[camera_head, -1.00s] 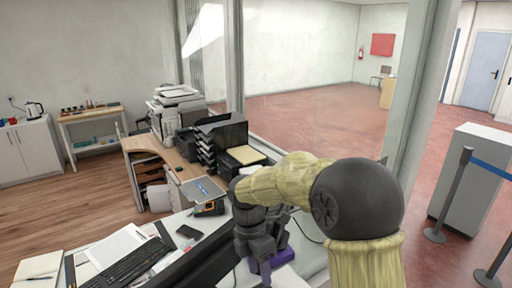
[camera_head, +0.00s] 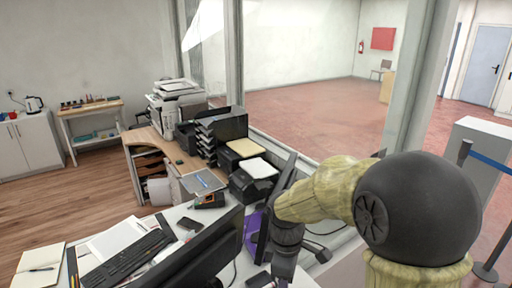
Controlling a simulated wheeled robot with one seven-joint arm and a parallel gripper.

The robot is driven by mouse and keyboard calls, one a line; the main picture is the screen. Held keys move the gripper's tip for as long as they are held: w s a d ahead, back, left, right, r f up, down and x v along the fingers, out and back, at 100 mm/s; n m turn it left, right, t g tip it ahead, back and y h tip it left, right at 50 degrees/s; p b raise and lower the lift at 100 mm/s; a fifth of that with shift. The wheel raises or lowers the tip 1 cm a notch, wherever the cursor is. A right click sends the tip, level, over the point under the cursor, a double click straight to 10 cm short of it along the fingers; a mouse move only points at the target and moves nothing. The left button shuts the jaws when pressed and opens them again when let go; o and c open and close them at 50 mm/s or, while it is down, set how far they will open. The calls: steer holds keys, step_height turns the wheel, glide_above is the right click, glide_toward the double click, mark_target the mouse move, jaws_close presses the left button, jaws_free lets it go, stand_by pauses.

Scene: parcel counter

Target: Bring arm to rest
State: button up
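My arm comes in from the right, with a large dark joint and a pale yellow link that reaches left over the counter. Its dark wrist and my gripper (camera_head: 286,262) point down at the bottom centre, in front of the counter. The fingertips do not show clearly, so I cannot tell whether they are open or hold anything. A purple thing (camera_head: 252,229) shows just left of the wrist, partly hidden behind the monitor.
A black monitor (camera_head: 205,255) stands close left of my wrist; a dark upright panel (camera_head: 279,193) stands behind it. Black printers (camera_head: 254,181) stand behind, near the glass partition.

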steer(key=s+d+f+m+t, duration=0.2)
steer(key=s+d+m, duration=0.5)
steer(key=m, duration=0.7)
steer(key=shift+s+d+f+m+t+y+b, duration=0.15)
steer(key=shift+d+f+m+t+y+b, duration=0.2)
steer(key=shift+d+t, duration=0.25)
